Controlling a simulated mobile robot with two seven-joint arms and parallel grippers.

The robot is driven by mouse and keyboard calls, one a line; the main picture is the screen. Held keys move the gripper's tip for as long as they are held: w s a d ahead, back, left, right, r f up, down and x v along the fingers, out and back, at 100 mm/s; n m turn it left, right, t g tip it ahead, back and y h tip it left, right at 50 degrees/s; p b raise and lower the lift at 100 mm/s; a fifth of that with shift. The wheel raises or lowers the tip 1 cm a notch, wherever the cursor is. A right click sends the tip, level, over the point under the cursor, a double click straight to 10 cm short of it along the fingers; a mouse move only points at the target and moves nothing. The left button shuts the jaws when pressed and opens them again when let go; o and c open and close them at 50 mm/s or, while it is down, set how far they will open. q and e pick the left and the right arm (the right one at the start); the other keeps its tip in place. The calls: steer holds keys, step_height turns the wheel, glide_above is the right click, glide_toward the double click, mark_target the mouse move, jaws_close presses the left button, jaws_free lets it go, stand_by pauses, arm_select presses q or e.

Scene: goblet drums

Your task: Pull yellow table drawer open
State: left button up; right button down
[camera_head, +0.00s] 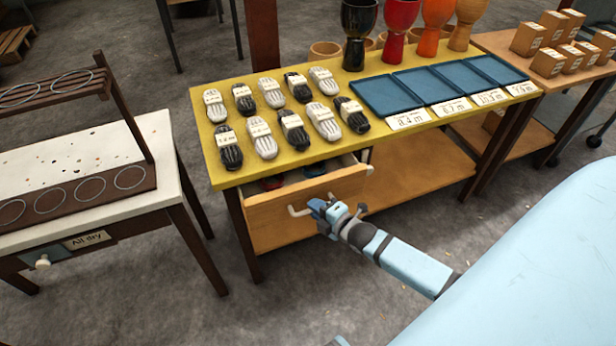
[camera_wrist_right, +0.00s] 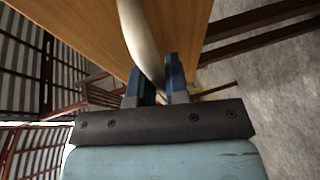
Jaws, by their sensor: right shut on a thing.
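The yellow table (camera_head: 220,170) stands in the middle of the head view. Its wooden drawer (camera_head: 290,222) under the front edge is partly pulled out, and some dark and red contents show inside. A pale bar handle (camera_head: 296,211) is on the drawer front. My right gripper (camera_head: 316,208) is shut on the handle; in the right wrist view the curved handle (camera_wrist_right: 140,45) passes between the blue fingers (camera_wrist_right: 157,82) in front of the wooden drawer face (camera_wrist_right: 80,25). My left gripper is not in view.
On the yellow tabletop lie several labelled rope bundles (camera_head: 270,93) and blue trays (camera_head: 385,95), with goblet drums (camera_head: 402,25) behind. A white-topped table (camera_head: 160,150) with a rack stands at left. The floor (camera_head: 200,310) before the drawer is clear.

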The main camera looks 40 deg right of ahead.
arm_select(q)
steer(key=p, duration=0.2)
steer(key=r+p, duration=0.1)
steer(key=p, duration=0.2)
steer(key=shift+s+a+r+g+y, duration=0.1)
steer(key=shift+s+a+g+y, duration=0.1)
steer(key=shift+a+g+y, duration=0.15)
arm_select(e)
steer(key=s+a, duration=0.3)
steer(key=s, duration=1.1)
steer(key=shift+s+a, duration=0.25)
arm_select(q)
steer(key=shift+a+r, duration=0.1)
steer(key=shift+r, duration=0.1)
arm_select(e)
steer(key=c, duration=1.4)
jaws_free()
arm_select(q)
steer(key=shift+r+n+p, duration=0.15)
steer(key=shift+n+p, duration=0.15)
steer(key=shift+p, duration=0.25)
arm_select(e)
steer(key=v, duration=1.4)
steer(key=shift+w+d, duration=0.1)
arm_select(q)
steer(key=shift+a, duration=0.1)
